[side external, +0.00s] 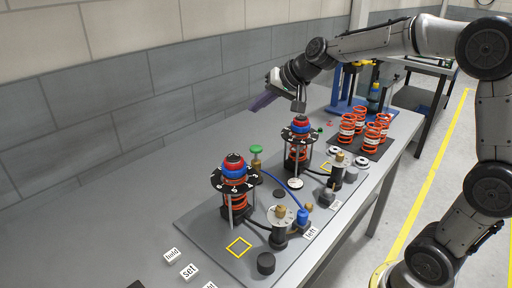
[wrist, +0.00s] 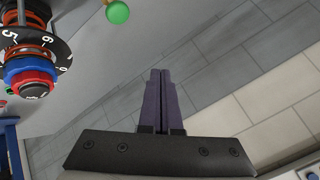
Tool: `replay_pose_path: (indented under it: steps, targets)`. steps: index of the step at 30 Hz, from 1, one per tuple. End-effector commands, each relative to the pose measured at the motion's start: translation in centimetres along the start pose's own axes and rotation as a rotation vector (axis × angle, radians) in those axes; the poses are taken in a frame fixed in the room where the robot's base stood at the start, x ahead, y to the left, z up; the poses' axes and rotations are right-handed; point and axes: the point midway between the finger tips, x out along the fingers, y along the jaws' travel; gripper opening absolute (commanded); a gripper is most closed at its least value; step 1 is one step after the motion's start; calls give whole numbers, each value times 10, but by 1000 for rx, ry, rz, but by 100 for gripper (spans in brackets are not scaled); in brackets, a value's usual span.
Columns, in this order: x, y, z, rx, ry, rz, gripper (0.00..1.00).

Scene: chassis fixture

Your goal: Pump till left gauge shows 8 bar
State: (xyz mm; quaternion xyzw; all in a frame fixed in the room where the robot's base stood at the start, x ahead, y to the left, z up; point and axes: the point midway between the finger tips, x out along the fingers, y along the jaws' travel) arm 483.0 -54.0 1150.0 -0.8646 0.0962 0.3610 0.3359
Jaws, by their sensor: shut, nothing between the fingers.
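The near station has a numbered black dial (side external: 237,181) around an orange spring, with a red and blue cap on top. Beside it stand a grey post with a tan top (side external: 281,214), a blue fitting (side external: 303,217) and a "left" label (side external: 311,234). A similar far station has its own dial (side external: 300,133). In the wrist view, a dial (wrist: 52,48) shows 5 and 6, apparently the far one; no pointer reading is clear.
A green knob (side external: 256,150) stands between the stations. Several orange springs (side external: 360,128) and a blue press frame (side external: 340,93) are at the far end. Labels "hold" (side external: 172,255) and "set" (side external: 189,271) lie in front. The table's left side is clear.

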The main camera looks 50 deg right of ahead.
Motion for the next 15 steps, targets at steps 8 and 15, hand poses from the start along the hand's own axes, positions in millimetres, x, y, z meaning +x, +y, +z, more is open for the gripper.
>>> replay_pose_path:
  steps: [8, 15]
  targets:
    - [3, 6, 0, 8, -4, 11, 0]
    - [5, 8, 2, 7, -6, 11, 0]
